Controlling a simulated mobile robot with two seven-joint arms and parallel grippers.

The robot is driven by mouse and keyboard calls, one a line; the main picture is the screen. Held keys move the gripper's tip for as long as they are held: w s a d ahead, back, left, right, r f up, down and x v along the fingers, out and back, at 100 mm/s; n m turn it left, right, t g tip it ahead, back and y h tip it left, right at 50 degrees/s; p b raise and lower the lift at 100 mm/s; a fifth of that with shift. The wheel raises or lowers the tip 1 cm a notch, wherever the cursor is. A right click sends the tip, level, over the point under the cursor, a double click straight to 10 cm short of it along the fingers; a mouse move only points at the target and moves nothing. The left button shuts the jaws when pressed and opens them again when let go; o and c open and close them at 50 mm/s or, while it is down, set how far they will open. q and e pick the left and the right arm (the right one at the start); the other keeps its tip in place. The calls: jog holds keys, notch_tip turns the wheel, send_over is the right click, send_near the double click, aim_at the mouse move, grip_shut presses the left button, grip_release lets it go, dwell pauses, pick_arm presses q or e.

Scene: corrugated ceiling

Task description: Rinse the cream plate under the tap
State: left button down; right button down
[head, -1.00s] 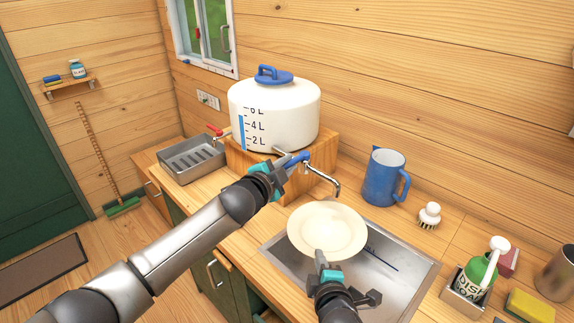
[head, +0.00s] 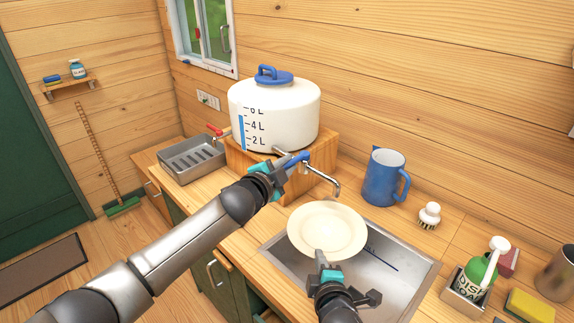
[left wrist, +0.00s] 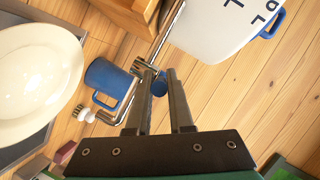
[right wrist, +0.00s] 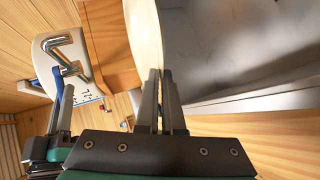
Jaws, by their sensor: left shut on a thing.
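The cream plate (head: 327,228) is held over the sink (head: 395,262), its face turned up, just below and in front of the tap spout (head: 325,178). My right gripper (head: 320,257) is shut on the plate's near rim; the right wrist view shows the plate (right wrist: 145,32) edge-on between the fingers. My left gripper (head: 288,164) is shut on the blue tap handle (head: 300,157) at the front of the white water tank (head: 272,125). The handle (left wrist: 159,88) also shows at the fingertips in the left wrist view. I make out no water stream.
A blue jug (head: 383,178) and a white scrub brush (head: 429,215) stand behind the sink. A green soap bottle (head: 477,277) and a yellow sponge (head: 530,306) are at the right. A metal tray (head: 192,159) lies left of the tank, which rests on a wooden block.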

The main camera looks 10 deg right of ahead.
pick_arm(q)
jog(key=shift+s+d+n+t+y, duration=0.25)
jog(key=shift+d+n+t+y, duration=0.05)
jog(key=shift+n, duration=0.1)
jog(key=shift+s+d+n+t+y, duration=0.25)
jog(key=shift+n+t+y, duration=0.1)
jog(key=shift+n+y, duration=0.45)
jog(key=shift+s+d+n+t+y, duration=0.2)
jog(key=shift+n+t+y, duration=0.25)
jog(key=shift+y, duration=0.55)
jog(key=c, duration=0.8)
grip_release()
jog(key=shift+s+a, duration=0.1)
jog(key=v, duration=1.1)
jog(key=shift+s+a+r, duration=0.15)
jog(key=shift+s+r, duration=0.05)
jog(key=shift+s, duration=0.1)
